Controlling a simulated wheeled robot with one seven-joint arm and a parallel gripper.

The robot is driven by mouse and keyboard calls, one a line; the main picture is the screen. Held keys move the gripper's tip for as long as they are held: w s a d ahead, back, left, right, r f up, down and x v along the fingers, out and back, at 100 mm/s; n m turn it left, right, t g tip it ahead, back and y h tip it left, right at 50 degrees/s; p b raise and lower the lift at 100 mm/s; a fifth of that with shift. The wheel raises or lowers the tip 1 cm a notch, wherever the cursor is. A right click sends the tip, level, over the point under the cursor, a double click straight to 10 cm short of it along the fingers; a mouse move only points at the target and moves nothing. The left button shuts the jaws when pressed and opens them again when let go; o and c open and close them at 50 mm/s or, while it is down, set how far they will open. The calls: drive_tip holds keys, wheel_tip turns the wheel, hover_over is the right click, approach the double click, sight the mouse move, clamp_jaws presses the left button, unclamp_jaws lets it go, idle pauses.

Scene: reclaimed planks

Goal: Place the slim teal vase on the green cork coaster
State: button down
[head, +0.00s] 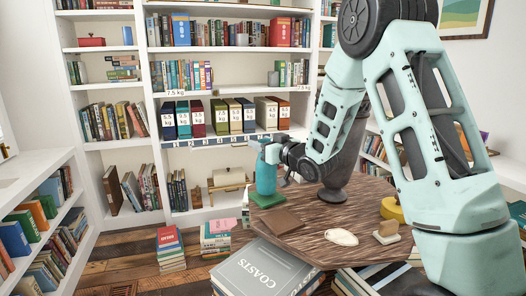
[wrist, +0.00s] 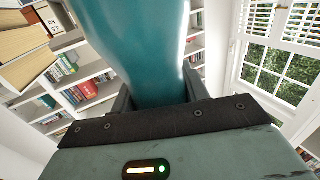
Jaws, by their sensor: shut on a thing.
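The slim teal vase (head: 265,178) is upright at the left side of the dark wooden table. The green coaster (head: 268,200) lies flat at the table's left edge, directly below the vase. The vase's base meets the coaster in the picture; I cannot tell whether it rests on it or hangs slightly above. My gripper (head: 270,152) is shut on the upper part of the vase, reaching in from the right. In the wrist view the vase (wrist: 140,50) fills the middle between the fingers, and its base is hidden.
On the table (head: 308,248) are a brown square (head: 282,221), a dark vase (head: 337,187), a pale oval thing (head: 341,237), a small wooden block piece (head: 386,231) and a yellow thing (head: 391,209). A large COASTS book (head: 262,272) is in front. Bookshelves stand behind.

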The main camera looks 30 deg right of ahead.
drive_tip(key=shift+f, duration=0.9)
drive_tip(key=c, duration=0.7)
unclamp_jaws()
